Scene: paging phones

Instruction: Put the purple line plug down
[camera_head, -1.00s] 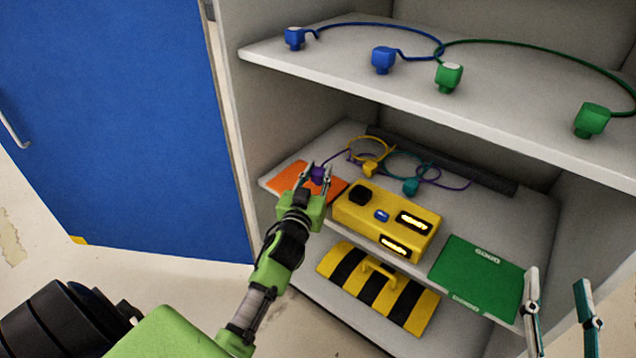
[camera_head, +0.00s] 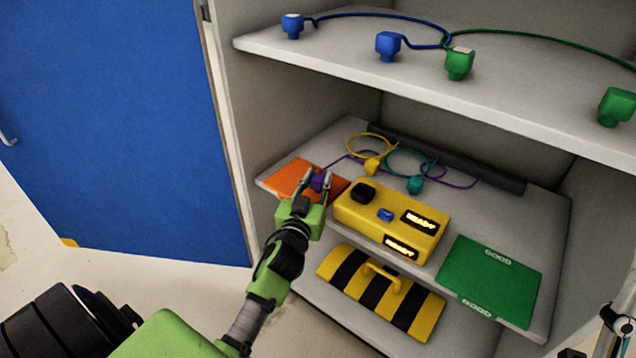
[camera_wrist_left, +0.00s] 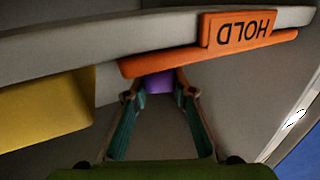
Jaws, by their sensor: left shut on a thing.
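The purple line plug (camera_head: 318,181) is between the fingertips of my left gripper (camera_head: 319,183), which is shut on it. It is over the right part of the orange mat (camera_head: 287,179) on the middle shelf; I cannot tell whether it touches the mat. In the left wrist view the purple plug (camera_wrist_left: 158,83) shows between the fingers, by the orange mat (camera_wrist_left: 150,64) with its HOLD label. A purple cord (camera_head: 462,186) runs back along the shelf. My right gripper (camera_head: 615,325) is partly in view at the lower right edge.
A yellow box (camera_head: 367,219) with READY displays stands right of my left gripper. Yellow (camera_head: 372,166) and teal (camera_head: 415,185) plugs lie behind it. A green GOOD mat (camera_head: 490,278) is bare. Blue (camera_head: 388,45) and green (camera_head: 459,64) plugs stand on the upper shelf.

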